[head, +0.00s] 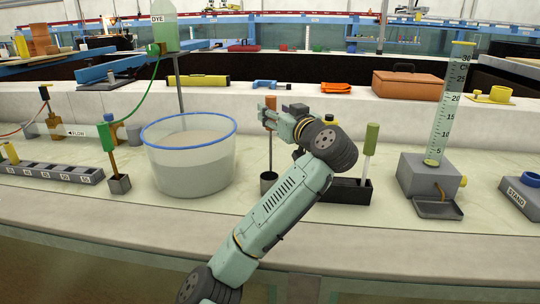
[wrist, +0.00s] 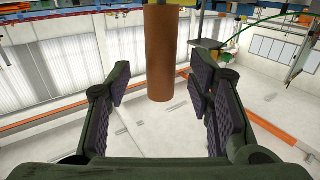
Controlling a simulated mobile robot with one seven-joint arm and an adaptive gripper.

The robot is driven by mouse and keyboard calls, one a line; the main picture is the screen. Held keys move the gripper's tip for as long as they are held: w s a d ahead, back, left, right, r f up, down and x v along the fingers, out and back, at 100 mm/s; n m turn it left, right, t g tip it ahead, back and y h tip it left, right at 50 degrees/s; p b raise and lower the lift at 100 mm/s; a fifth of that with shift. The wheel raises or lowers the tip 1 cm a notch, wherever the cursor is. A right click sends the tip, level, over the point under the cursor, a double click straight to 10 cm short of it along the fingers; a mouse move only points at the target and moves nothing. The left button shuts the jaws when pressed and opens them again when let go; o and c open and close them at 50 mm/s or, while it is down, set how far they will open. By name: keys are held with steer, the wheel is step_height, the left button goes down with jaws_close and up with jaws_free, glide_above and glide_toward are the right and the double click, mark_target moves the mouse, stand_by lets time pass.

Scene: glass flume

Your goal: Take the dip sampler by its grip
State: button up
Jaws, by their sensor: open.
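The dip sampler (head: 270,148) stands upright in the head view, with a brown grip (head: 270,103) at its top and a thin rod going down to a small dark cup-shaped part on the bench. My gripper (head: 268,117) is at the grip's height, close by it, with my arm reaching up from the front. In the wrist view the brown grip (wrist: 160,55) appears between my two open finger pads (wrist: 160,105), with visible gaps on both sides. Neither finger visibly touches it. The exact depth of the grip between the fingers is hard to tell.
A blue-rimmed clear tub (head: 190,165) stands left of the sampler. A black holder (head: 346,190) with a green-handled tool (head: 371,140) is to the right, partly behind my arm. A measuring cylinder (head: 449,105) on a grey base stands farther right. The front bench strip is clear.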

steer(key=shift+x, duration=1.5)
steer(key=shift+c, duration=0.4)
jaws_close()
